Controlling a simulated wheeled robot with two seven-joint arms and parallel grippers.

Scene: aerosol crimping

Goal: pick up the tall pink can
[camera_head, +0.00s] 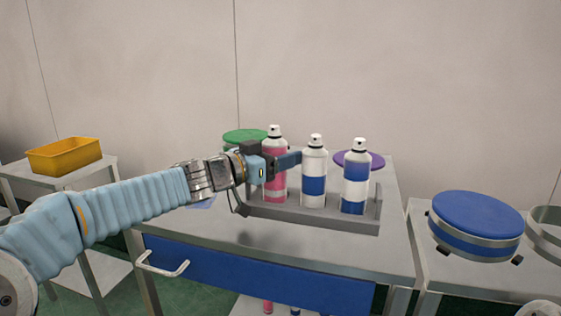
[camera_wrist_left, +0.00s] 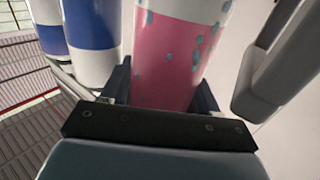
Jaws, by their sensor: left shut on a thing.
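The tall pink can (camera_head: 279,187) stands upright at the left end of a grey rack (camera_head: 318,220) on the table. It is pink and white with a white spray cap. My left gripper (camera_head: 275,165) reaches in from the left and is shut on this can. In the left wrist view the pink can (camera_wrist_left: 166,62) fills the space between the two fingers, with blue specks on its pink label. The can's base is hidden in that view. My right gripper does not show.
Two blue-and-white cans, a middle one (camera_head: 314,172) and a right one (camera_head: 355,178), stand in the same rack close to the pink can. Green (camera_head: 245,136) and purple (camera_head: 358,159) round lids lie behind. A blue-topped drum (camera_head: 476,222) is right, a yellow bin (camera_head: 64,156) left.

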